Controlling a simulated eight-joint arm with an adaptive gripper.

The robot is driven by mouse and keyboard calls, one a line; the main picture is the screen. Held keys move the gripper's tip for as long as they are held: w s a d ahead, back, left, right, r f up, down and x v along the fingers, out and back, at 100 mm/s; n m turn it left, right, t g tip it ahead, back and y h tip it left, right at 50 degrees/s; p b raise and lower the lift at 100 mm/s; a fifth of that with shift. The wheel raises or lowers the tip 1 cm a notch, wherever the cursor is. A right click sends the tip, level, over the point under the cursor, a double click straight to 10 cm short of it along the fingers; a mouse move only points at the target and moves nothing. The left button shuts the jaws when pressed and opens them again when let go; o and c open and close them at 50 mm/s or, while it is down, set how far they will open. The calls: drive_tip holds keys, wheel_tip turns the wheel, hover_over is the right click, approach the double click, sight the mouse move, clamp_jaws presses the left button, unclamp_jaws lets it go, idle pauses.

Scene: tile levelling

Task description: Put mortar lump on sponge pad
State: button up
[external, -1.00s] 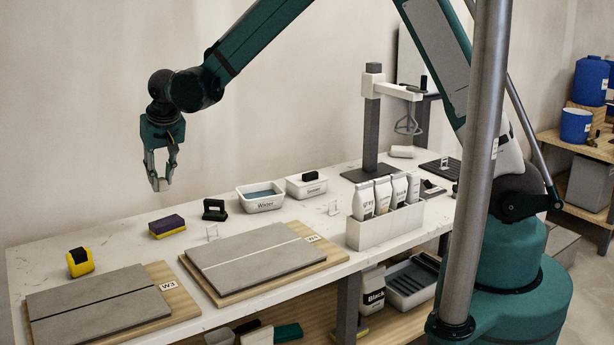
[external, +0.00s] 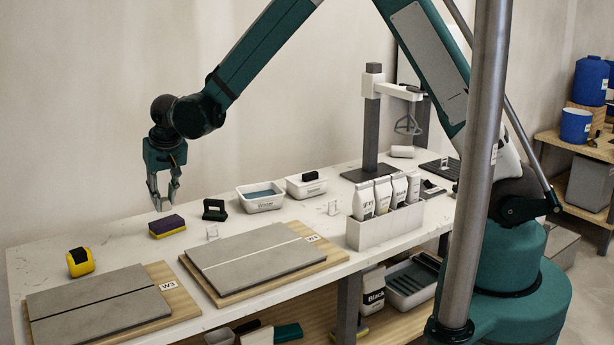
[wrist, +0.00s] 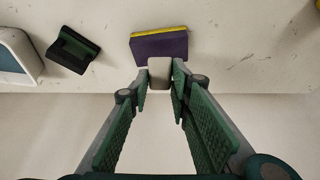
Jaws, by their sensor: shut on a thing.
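The sponge pad (external: 167,226), purple on top with a yellow layer beneath, lies on the bench at the back left. It also shows in the wrist view (wrist: 160,46), just beyond my fingertips. My gripper (external: 164,205) points down a little above the sponge pad. In the wrist view my gripper (wrist: 160,80) is shut on the small pale grey mortar lump (wrist: 159,69), which sits between the fingertips. The lump overlaps the near edge of the pad in that picture and is held above bench level.
A dark green tool (external: 214,210) stands right of the pad, with the water tray (external: 261,204) further right. A yellow tape dispenser (external: 80,262) is at the left. Tile boards W3 (external: 160,272) and a second (external: 320,250) lie in front. Bare bench surrounds the pad.

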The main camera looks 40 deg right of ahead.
sight(166, 201)
drive_tip(key=shift+f, duration=0.1)
drive_tip(key=shift+f, duration=1.8)
drive_tip(key=shift+f+b, duration=0.15)
drive_tip(key=shift+b, duration=0.25)
drive_tip(key=o, duration=0.9)
drive_tip(key=shift+r, duration=0.2)
drive_tip(key=shift+p+v, duration=0.85)
drive_tip(key=shift+v, duration=5.1)
